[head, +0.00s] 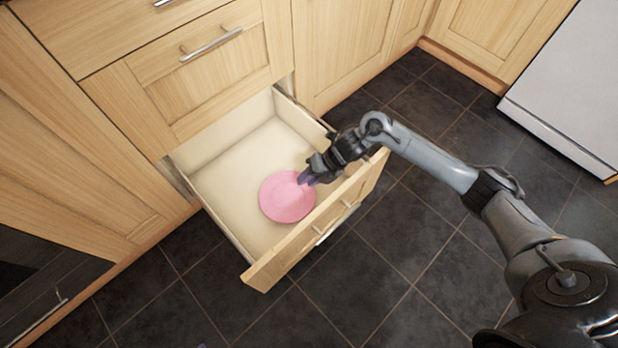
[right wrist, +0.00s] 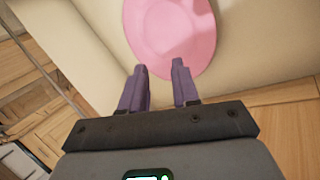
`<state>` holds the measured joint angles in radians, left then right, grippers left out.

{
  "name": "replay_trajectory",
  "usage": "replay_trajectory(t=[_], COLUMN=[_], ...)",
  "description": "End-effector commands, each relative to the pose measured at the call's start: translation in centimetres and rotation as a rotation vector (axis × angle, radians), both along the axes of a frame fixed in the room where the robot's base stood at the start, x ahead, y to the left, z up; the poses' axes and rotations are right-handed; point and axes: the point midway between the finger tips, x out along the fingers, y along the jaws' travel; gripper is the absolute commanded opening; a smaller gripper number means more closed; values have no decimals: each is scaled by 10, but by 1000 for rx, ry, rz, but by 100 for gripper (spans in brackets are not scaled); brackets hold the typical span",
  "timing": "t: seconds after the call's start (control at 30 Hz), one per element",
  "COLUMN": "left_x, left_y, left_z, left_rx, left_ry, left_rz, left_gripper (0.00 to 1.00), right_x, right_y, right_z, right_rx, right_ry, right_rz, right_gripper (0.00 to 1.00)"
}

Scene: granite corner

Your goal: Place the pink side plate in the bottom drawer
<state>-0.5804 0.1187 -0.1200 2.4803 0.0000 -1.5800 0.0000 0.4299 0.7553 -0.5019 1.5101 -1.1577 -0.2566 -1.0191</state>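The round pink side plate (head: 286,196) lies in the pulled-out bottom drawer (head: 222,184), apparently flat on its cream floor. My right gripper (head: 308,178) is inside the drawer at the plate's right edge, near the drawer front. In the right wrist view its two purple fingers (right wrist: 160,78) are apart, with nothing gripped between them. The plate (right wrist: 170,30) lies just beyond the fingertips there, and the right finger overlaps its near edge. Whether a fingertip touches the plate I cannot tell. My left gripper is not in view.
The drawer front (head: 320,222) with its bar handle stands under my right wrist. A closed drawer (head: 205,75) is above. Dark tiled floor (head: 390,250) is clear in front. A white appliance (head: 570,85) stands at the upper right.

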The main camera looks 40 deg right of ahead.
Motion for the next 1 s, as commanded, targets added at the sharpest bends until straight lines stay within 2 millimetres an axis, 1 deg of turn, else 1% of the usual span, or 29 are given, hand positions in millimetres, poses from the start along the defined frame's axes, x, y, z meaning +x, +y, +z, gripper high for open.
replay_trajectory(t=[0.17, 0.4, 0.6, 0.8, 1.0], left_x=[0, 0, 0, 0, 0], left_y=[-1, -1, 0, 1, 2], left_z=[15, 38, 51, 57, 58], left_rx=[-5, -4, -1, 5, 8], left_ry=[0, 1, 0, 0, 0], left_rz=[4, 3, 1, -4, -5], left_gripper=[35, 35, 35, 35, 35], right_x=[-5, -17, -26, -31, -32], right_y=[-11, -34, -50, -58, -61], right_z=[21, 58, 82, 95, 98], right_rx=[-3, -4, -2, 0, -1], right_ry=[-1, -1, 0, 0, 0], right_rz=[0, 0, -1, 0, 0], right_gripper=[30, 30, 30, 30, 30])
